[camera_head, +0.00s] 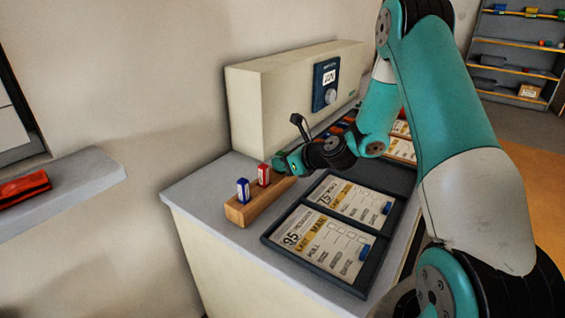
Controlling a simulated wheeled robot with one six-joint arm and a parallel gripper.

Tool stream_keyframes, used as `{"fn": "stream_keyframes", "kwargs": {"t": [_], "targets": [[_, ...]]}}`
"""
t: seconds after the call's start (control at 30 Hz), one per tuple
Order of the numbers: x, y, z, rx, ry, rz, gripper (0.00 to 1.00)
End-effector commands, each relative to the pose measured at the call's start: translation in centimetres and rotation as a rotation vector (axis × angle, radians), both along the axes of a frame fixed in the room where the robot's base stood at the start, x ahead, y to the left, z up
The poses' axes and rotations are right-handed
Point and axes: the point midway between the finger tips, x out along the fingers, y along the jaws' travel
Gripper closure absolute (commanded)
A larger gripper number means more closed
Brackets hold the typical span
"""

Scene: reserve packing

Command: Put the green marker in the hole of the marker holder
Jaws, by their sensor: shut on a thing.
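The wooden marker holder (238,214) lies along the left part of the counter. A blue marker (243,190) stands upright toward its near end, and a red marker (264,174) stands upright beside it, farther back. My gripper (284,166) is at the far end of the holder, just right of the red marker. It is shut on a small green thing (280,162), which looks like the green marker. The fingers and my wrist hide most of it. I cannot tell whether it touches the holder, and the holder's far end is covered.
A dark tray (268,237) with printed cards lies right of the holder. A cream box (250,105) with a dial panel (326,84) stands behind. A grey ledge with a red object (25,187) is at left. Shelves (515,55) stand far right.

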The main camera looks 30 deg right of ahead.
Motion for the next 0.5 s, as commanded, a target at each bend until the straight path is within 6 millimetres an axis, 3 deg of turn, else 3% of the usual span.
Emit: {"fn": "stream_keyframes", "kwargs": {"t": [0.27, 0.3, 0.4, 0.5], "targets": [[0.01, 0.00, -0.20, 0.000, -0.001, 0.000, 1.00], [0.02, 0.00, -0.19, 0.000, -0.001, 0.000, 0.73], [0.02, 0.00, -0.14, 0.000, -0.001, 0.000, 0.52], [0.01, -0.01, -0.14, 0.000, -0.001, 0.000, 0.52]]}}
